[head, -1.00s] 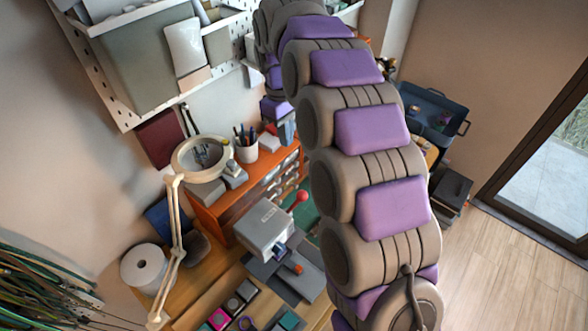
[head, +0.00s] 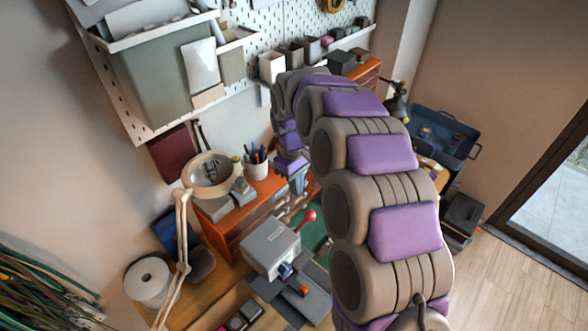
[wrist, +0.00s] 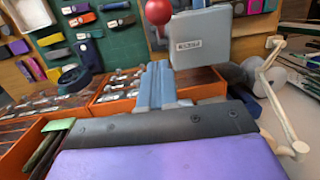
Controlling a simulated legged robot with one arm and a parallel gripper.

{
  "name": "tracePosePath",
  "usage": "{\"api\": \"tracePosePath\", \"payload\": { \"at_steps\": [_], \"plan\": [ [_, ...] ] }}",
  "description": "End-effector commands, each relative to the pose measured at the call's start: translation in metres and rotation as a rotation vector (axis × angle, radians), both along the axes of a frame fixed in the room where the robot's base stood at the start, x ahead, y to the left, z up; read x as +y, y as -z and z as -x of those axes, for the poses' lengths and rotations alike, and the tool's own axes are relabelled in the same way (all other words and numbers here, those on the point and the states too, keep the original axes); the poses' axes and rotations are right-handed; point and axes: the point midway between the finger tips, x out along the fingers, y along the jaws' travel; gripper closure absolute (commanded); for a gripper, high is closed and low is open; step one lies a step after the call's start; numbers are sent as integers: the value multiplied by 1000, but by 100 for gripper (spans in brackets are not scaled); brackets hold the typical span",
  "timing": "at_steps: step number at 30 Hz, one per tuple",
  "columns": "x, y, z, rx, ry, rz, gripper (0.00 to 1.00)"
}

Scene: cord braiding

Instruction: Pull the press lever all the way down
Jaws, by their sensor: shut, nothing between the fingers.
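The press is a grey box (head: 270,247) on the bench. Its lever ends in a red ball (head: 308,216) and leans up to the right from the box in the head view. In the wrist view the red ball (wrist: 158,11) is at the top, left of the grey press body (wrist: 202,38). My gripper (head: 298,186) is just above and behind the ball in the head view, apart from it. In the wrist view its blue-grey fingers (wrist: 155,72) are together and empty, below the ball in the picture. The lever's pivot is not clear.
An orange drawer unit (head: 222,226) stands behind the press. A magnifier lamp (head: 208,175) and a white roll (head: 147,278) are to the left. A pen cup (head: 257,168) stands near my gripper. Bare floor (head: 490,270) lies at right.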

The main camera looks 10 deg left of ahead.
Motion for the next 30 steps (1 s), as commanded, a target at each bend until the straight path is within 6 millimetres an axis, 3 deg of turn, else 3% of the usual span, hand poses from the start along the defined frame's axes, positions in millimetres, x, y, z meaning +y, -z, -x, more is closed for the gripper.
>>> {"api": "tracePosePath", "payload": {
  "at_steps": [11, 30],
  "plan": [
    [-22, 20, 20, -1, 0, 1, 100],
    [-26, 23, 23, -6, 0, -7, 100]
  ]
}}
